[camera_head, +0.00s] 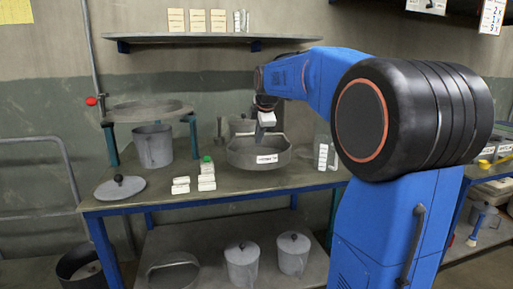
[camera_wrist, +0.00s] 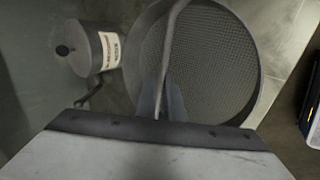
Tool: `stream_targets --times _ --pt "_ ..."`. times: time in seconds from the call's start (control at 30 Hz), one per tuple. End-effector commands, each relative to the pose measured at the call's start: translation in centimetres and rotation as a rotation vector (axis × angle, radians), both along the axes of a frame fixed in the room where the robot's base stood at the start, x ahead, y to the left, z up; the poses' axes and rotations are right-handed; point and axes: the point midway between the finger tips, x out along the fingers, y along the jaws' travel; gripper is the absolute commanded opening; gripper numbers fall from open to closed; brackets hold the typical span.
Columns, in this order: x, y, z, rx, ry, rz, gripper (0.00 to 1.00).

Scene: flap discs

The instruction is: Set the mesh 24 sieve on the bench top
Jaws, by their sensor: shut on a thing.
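A round grey sieve (camera_head: 258,158) with a hoop handle and a white label shows over the bench top (camera_head: 215,185); the label is too small to read surely. My gripper (camera_head: 264,133) is above it. In the wrist view my gripper (camera_wrist: 161,98) is shut on the sieve's handle bar, with the sieve's mesh (camera_wrist: 205,60) beyond the fingers. The sieve hangs about level, at or just above the bench top; I cannot tell whether it touches.
White blocks (camera_head: 205,180) and a flat lid (camera_head: 119,187) lie left on the bench. A grey pot (camera_head: 152,146) stands under a raised round sieve (camera_head: 148,111). A labelled lidded can (camera_wrist: 95,50) is close beside the held sieve. A clear container (camera_head: 323,155) stands right.

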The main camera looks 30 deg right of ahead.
Motion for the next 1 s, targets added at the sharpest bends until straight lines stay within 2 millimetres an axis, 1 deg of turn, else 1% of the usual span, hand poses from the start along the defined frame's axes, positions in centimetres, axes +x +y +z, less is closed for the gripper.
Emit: stream_targets --times 0.13,0.3,0.4,0.7,0.73,0.77,0.8,1.0 --pt "0.0 0.0 -0.9 0.000 0.000 0.000 0.00" --pt "0.0 0.0 -3.2 0.000 0.001 0.000 0.00" --pt "0.0 0.0 -4.1 0.000 0.000 0.000 0.00" --pt "0.0 0.0 -4.3 0.000 -0.001 0.000 0.00" --pt "0.0 0.0 -4.3 0.000 0.000 0.000 0.11" --pt "0.0 0.0 -4.3 0.000 0.000 0.000 0.18" --pt "0.0 0.0 -4.3 0.000 0.000 0.000 0.27" --pt "0.0 0.0 -4.3 0.000 0.000 0.000 0.27"
